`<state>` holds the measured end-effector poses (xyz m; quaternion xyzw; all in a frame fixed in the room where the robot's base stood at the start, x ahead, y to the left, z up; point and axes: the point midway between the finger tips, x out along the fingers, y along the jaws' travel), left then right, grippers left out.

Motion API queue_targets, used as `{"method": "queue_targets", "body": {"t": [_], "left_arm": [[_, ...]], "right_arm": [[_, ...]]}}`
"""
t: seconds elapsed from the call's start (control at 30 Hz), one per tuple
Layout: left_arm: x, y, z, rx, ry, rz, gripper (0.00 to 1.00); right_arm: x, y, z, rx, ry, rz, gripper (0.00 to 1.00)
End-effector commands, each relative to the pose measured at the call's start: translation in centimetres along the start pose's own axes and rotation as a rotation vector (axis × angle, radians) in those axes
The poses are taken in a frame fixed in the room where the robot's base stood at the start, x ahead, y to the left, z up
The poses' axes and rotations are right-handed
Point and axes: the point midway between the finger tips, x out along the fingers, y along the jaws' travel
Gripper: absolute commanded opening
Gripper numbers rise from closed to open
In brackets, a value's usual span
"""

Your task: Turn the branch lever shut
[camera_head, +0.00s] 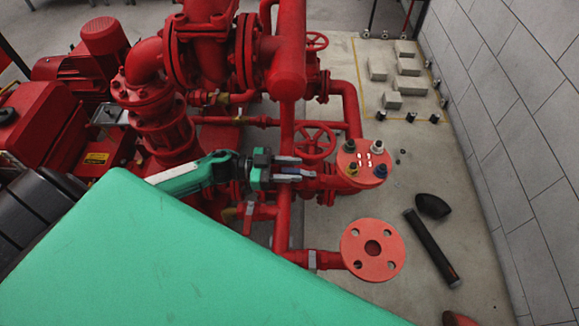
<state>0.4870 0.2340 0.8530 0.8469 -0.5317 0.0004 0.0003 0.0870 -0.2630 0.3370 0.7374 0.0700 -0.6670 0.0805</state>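My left gripper (297,168) reaches in from the left over the red pipework. Its two grey fingers point right and stand apart, with nothing clearly held between them. They are just below a red handwheel (315,141) and left of a round red flange (374,170) with coloured caps. I cannot pick out the branch lever for certain. A small grey piece (312,260) sits on the lower branch pipe (295,257), which leads to an open red flange (373,250). Parts of the pipes under my gripper are hidden. My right gripper is not in view.
Red pump pipes (288,60) rise close behind my gripper. A black tube (430,248) and a black elbow (433,206) lie on the floor at right. Grey blocks (393,72) stand farther back. A tiled wall (535,130) bounds the right side.

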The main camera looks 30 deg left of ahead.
Motion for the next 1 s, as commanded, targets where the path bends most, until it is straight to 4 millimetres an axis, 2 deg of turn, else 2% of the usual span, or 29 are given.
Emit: {"method": "queue_targets", "body": {"t": [0.17,0.37,0.57,0.8,1.0], "left_arm": [[0.0,0.0,0.0,0.000,0.000,0.000,0.39],[0.0,0.0,0.0,0.000,0.000,0.000,0.00],[0.0,0.1,0.0,-0.001,0.000,-0.003,0.00],[0.1,0.7,-0.4,-0.003,0.004,-0.097,0.00],[0.1,0.8,-0.1,0.000,0.000,-0.134,0.00]], "right_arm": [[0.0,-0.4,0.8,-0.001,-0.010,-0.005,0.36],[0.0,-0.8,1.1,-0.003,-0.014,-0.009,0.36],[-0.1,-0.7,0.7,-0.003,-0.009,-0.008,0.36],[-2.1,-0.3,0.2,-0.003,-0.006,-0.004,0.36],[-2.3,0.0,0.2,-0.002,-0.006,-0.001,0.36]]}}
